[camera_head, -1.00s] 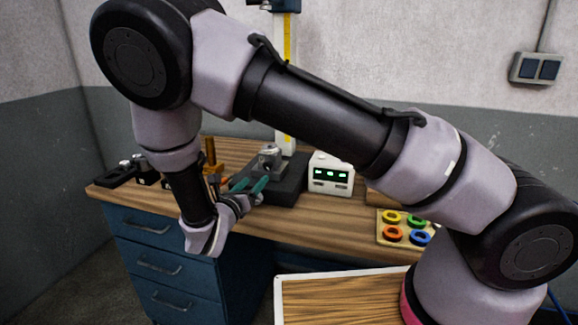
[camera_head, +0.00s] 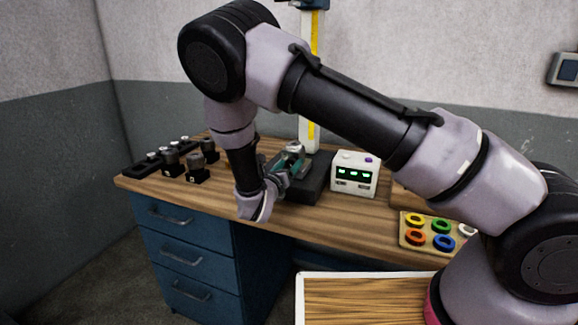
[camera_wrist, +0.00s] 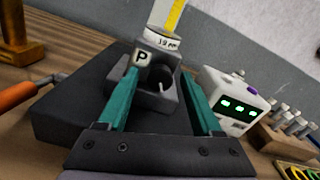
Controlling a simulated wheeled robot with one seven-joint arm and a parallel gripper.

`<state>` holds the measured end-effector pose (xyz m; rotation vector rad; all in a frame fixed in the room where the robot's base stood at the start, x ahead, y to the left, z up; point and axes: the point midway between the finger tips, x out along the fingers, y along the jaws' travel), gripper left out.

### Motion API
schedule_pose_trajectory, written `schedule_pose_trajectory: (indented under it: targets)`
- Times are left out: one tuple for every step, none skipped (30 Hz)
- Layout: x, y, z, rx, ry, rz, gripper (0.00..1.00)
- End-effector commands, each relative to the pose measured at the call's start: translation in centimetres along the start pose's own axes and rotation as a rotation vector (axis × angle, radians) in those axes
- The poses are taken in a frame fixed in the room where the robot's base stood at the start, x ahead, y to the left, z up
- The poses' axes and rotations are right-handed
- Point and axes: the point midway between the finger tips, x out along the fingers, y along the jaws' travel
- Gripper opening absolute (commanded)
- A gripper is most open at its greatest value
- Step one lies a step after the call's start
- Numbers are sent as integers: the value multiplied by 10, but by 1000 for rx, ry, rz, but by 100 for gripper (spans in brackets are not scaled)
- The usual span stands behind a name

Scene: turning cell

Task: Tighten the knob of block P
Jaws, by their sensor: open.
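Block P (camera_wrist: 169,97) is a grey block with a white label P, standing on a black base plate (camera_wrist: 72,112). A dark round feature (camera_wrist: 161,79) shows on it; I cannot tell whether this is the knob. In the head view the block (camera_head: 293,151) is partly hidden behind my gripper. My gripper (camera_wrist: 160,82) is open, its teal fingers reaching forward on the left and right of the block in the wrist view. Nothing is visibly held, and I cannot tell whether a finger touches the block. The gripper also shows in the head view (camera_head: 285,168).
A column with a yellow scale (camera_head: 311,110) rises behind the block. A white box with green displays (camera_head: 355,176) stands to the right. A board with coloured rings (camera_head: 429,247) lies further right. Several dark blocks with knobs (camera_head: 198,167) stand at left. An orange handle (camera_wrist: 18,96) lies near the plate.

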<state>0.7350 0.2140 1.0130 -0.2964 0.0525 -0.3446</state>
Motion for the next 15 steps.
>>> schedule_pose_trajectory:
  targets:
    - [0,0,0,0,0,0,66]
    - [0,0,0,0,0,0,66]
    - [0,0,0,0,0,0,66]
    - [0,0,0,0,0,0,66]
    - [0,0,0,0,0,0,59]
    - [0,0,0,0,0,0,44]
    - [0,0,0,0,0,0,32]
    - [0,0,0,0,0,0,21]
    - [0,0,0,0,0,0,5]
    - [0,0,0,0,0,0,0]
    - [0,0,0,0,0,0,0]
    - [0,0,0,0,0,0,0]
    - [0,0,0,1,0,0,0]
    - [0,0,0,2,0,0,0]
    - [0,0,0,5,0,0,0]
